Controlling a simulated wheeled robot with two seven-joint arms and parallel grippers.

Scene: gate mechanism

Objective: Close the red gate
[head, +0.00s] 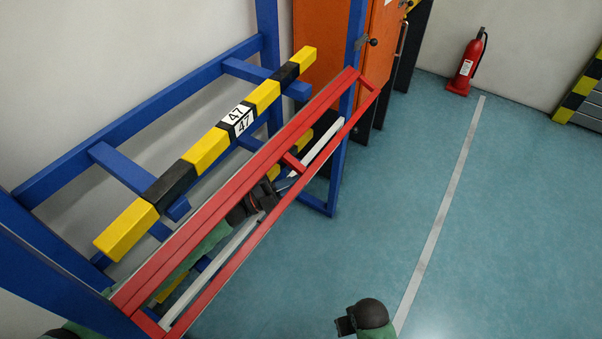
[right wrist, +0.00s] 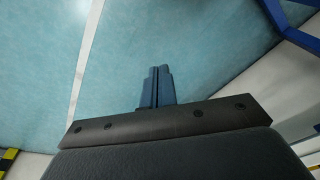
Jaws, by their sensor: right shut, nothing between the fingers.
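The red gate (head: 235,183) is a long rectangular frame with parallel rails. In the head view it runs from the lower left up to the blue post (head: 353,45) at the upper right. Its far end shows beside this post; I cannot tell whether they touch. My left gripper (head: 286,184) is seen through the gate's rails, with its dark wrist partly hidden by them. I cannot tell whether it touches the gate or how its fingers stand. My right gripper's fingers (right wrist: 157,87) are shut and empty over open floor in the right wrist view.
A blue rack (head: 140,120) stands on the left, carrying a yellow and black beam (head: 207,150) marked 47. An orange cabinet (head: 325,45) stands behind it. A red extinguisher (head: 466,66) is by the back wall. The floor right of the gate is clear, with a white line (head: 445,200).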

